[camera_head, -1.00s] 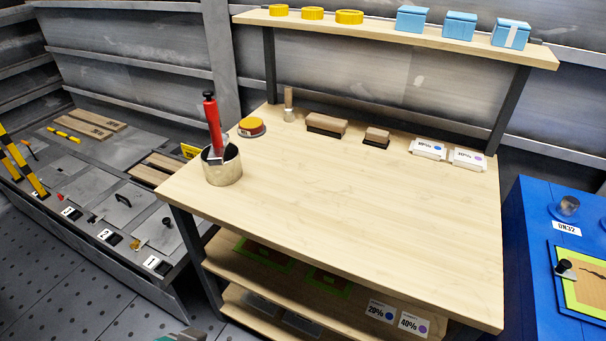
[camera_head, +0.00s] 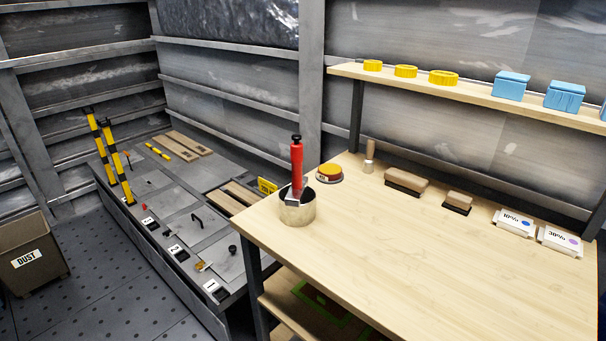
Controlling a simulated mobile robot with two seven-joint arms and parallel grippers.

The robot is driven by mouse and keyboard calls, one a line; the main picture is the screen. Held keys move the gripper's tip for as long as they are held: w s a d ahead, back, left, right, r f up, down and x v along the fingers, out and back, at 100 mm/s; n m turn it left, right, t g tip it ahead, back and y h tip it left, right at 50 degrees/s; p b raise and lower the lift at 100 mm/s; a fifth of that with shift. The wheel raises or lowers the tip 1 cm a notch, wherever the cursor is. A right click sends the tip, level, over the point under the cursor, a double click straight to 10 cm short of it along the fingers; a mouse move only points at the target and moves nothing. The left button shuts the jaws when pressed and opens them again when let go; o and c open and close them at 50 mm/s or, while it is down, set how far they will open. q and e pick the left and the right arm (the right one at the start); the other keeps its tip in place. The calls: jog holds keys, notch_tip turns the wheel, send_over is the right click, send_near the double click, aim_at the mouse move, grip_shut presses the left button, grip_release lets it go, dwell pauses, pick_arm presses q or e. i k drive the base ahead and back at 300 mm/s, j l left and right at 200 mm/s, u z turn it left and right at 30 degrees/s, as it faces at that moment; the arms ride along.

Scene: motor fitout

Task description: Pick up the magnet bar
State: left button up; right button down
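No thing in view is labelled as the magnet bar, so I cannot tell for sure which it is. A red bar-like tool (camera_head: 297,158) with a black knob on top stands slightly tilted in a round metal cup (camera_head: 298,211). The cup is at the left end of the wooden workbench (camera_head: 400,260). The tool's lower end is hidden inside the cup. Neither of my grippers shows in the head view.
Brushes (camera_head: 407,183), a yellow-topped tin (camera_head: 329,172) and white card boxes (camera_head: 514,223) line the bench's back. A low grey platform (camera_head: 170,215) with striped posts (camera_head: 117,160) lies left. A dust bin (camera_head: 32,256) stands far left. The bench middle is clear.

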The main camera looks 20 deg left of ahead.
aim_at(294, 194)
jog(key=u, duration=1.25)
jog(key=i+l+u, duration=0.1)
jog(key=u, duration=0.15)
jog(key=i+l+u, duration=0.3)
jog(key=j, duration=0.1)
